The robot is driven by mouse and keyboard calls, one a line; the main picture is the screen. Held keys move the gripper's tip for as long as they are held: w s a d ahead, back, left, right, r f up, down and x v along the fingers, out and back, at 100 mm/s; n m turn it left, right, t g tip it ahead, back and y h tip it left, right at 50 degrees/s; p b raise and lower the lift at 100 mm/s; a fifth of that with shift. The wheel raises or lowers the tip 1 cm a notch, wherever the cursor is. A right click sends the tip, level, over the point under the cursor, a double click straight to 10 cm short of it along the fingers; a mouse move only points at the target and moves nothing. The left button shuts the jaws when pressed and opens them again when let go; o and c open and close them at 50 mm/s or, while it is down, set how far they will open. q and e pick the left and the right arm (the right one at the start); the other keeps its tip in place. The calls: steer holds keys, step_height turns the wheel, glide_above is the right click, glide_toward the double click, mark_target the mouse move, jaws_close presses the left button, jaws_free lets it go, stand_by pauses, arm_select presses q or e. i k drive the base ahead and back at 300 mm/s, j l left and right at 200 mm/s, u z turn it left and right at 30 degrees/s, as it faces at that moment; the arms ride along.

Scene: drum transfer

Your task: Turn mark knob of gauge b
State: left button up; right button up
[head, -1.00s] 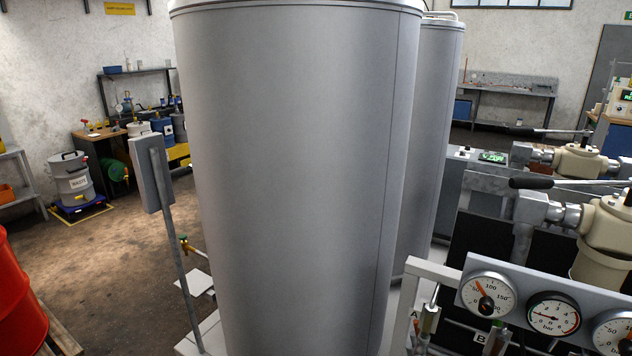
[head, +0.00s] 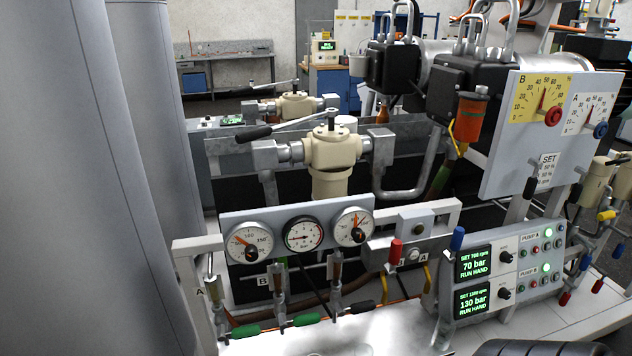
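A yellow dial plate marked B (head: 534,98) is on a grey panel at the upper right, with a red knob (head: 552,117) at its lower right. Beside it is a white dial plate marked A (head: 588,112) with a blue knob (head: 600,130). Lower down, a round pressure gauge (head: 249,243), a middle gauge (head: 303,234) and a right gauge (head: 353,227) sit on a grey plate. A small B label (head: 262,281) is below the left gauge. Which gauge the task calls b is not certain. Neither gripper is in view.
A control box (head: 500,268) with green displays reading 70 bar and 130 bar stands below the dial panel. A rail of valves with green and black handles (head: 246,331) runs in front. Large grey tanks (head: 75,180) fill the left. A cream valve body (head: 332,150) stands behind.

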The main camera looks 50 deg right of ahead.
mark_target(358, 235)
steer(key=z, duration=1.7)
